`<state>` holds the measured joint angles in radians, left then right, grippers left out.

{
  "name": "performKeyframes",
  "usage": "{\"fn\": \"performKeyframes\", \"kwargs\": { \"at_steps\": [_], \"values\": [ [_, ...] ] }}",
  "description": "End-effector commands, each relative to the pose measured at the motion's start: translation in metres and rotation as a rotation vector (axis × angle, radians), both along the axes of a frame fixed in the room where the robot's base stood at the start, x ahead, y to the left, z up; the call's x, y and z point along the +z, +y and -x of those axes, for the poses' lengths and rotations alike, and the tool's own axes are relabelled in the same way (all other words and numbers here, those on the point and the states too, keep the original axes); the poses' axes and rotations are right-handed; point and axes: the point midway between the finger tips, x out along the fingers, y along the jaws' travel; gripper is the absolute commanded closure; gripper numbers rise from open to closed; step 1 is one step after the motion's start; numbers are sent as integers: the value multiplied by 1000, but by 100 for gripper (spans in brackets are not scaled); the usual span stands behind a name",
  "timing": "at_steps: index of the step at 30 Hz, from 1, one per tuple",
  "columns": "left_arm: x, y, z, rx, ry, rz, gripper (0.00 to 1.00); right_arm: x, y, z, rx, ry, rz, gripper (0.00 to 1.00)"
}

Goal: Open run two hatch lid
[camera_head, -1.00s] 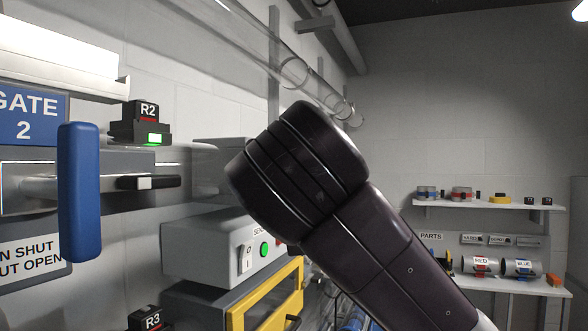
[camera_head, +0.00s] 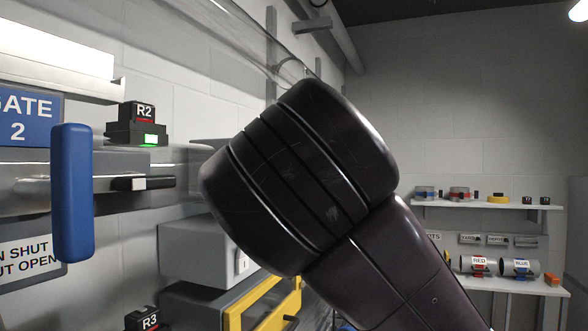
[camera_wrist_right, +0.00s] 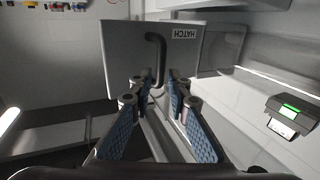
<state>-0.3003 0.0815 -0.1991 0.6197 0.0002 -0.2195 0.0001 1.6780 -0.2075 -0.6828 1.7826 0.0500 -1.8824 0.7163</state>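The hatch lid (camera_wrist_right: 122,62) is a grey panel with a HATCH label (camera_wrist_right: 184,33), in the upper middle of the right wrist view. Its black bar handle (camera_wrist_right: 160,50) runs along it. My right gripper (camera_wrist_right: 161,84) is open, its blue-padded fingers on either side of the handle's near end. I cannot tell whether they touch the handle. In the head view my dark right arm fills the middle and hides the lid and this gripper. My left gripper is not in view.
In the head view, a blue gate 2 handle (camera_head: 72,192) and the R2 box (camera_head: 137,125) with a green light are at left. A grey box (camera_head: 205,248) and a yellow-framed unit (camera_head: 262,308) lie behind my arm. Shelves (camera_head: 485,206) stand far right.

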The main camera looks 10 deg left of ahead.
Motion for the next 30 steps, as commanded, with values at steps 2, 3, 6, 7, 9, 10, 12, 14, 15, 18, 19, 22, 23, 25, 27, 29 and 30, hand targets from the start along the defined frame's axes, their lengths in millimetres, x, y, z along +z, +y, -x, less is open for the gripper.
{"fn": "performKeyframes", "kwargs": {
  "at_steps": [2, 3, 6, 7, 9, 10, 12, 14, 15, 18, 19, 22, 23, 25, 27, 29, 30],
  "values": [
    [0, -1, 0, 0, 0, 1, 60, 1, -3, 21, 5, -4, -1, 83],
    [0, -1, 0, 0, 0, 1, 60, 3, -5, 28, 2, -9, 0, 83],
    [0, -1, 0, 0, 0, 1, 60, 6, -6, 35, 4, -19, 5, 83],
    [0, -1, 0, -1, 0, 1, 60, 6, -6, 38, 4, -19, 5, 83],
    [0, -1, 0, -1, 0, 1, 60, 5, -7, 43, 2, -17, 4, 83],
    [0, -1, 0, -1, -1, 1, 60, 4, -9, 44, -1, -13, 4, 83],
    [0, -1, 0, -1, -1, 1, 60, 2, -12, 47, -9, -5, 2, 83],
    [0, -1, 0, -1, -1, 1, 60, 3, -11, 55, -2, -7, 2, 83],
    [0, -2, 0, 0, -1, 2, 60, 2, -12, 59, -1, -7, 2, 83],
    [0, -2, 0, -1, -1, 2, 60, 1, -13, 65, 0, -3, 0, 83],
    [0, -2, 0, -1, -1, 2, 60, 1, -13, 66, -1, -3, -1, 83],
    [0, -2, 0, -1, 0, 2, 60, 0, -14, 69, -2, -1, 1, 83],
    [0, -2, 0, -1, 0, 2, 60, 0, -14, 70, -2, 0, 0, 83],
    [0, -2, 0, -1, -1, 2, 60, 0, -14, 70, -2, 1, 0, 83],
    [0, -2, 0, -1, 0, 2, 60, 0, -14, 70, -2, 1, -1, 83],
    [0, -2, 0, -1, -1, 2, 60, 0, -14, 70, -2, 1, -1, 83],
    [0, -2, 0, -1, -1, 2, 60, 0, -14, 70, -2, 1, -1, 83]
  ]
}}
